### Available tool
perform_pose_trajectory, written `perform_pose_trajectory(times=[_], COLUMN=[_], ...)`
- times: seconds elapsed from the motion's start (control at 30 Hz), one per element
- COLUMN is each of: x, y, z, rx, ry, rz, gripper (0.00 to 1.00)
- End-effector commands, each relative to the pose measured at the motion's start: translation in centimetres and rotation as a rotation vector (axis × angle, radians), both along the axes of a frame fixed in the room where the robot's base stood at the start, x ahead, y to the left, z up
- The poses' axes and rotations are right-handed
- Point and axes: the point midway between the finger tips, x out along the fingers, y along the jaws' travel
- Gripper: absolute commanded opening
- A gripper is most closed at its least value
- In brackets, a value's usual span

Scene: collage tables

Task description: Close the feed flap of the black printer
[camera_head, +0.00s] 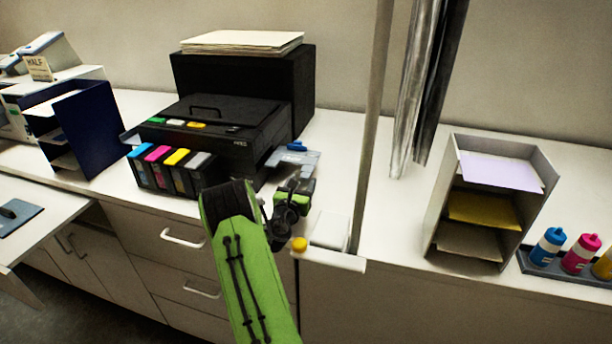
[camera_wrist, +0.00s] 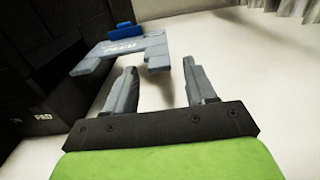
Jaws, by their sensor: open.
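The black printer (camera_head: 225,130) stands on the white counter. A grey-blue flap (camera_head: 290,158) with a bright blue tab (camera_head: 297,146) sticks out from its right side, folded down and open. In the wrist view the flap (camera_wrist: 115,52) is a notched plate with pale lettering, and its blue tab (camera_wrist: 122,28) is at the far edge. My gripper (camera_head: 294,174) is just in front of the flap. In the wrist view my gripper (camera_wrist: 160,66) has its fingers apart with nothing held. One flap prong shows just beyond the gap between the fingertips; I cannot tell whether they touch.
Ink tanks (camera_head: 172,172) stand at the printer's front left. A black box (camera_head: 300,85) topped with paper stands behind. A thin upright pole (camera_head: 372,120) rises right of my gripper. A grey letter tray (camera_head: 446,190) is farther right. Counter between pole and tray is clear.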

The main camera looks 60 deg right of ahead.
Motion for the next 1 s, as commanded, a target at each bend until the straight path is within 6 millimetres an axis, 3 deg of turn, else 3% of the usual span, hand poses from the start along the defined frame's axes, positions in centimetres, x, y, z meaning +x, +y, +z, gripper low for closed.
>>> perform_pose_trajectory(times=[0.17, 0.43, 0.8, 1.0], x=[0.4, 0.4, 0.5, 0.5], y=[-2.2, -2.5, -2.4, -2.4], z=[0.1, 0.0, 0.0, 0.0], rx=[0.001, 0.002, 0.002, 0.002], ry=[-0.003, -0.002, -0.002, -0.002], rz=[-0.001, 0.001, 0.001, 0.001], gripper=[0.55, 0.55, 0.0, 0.0])
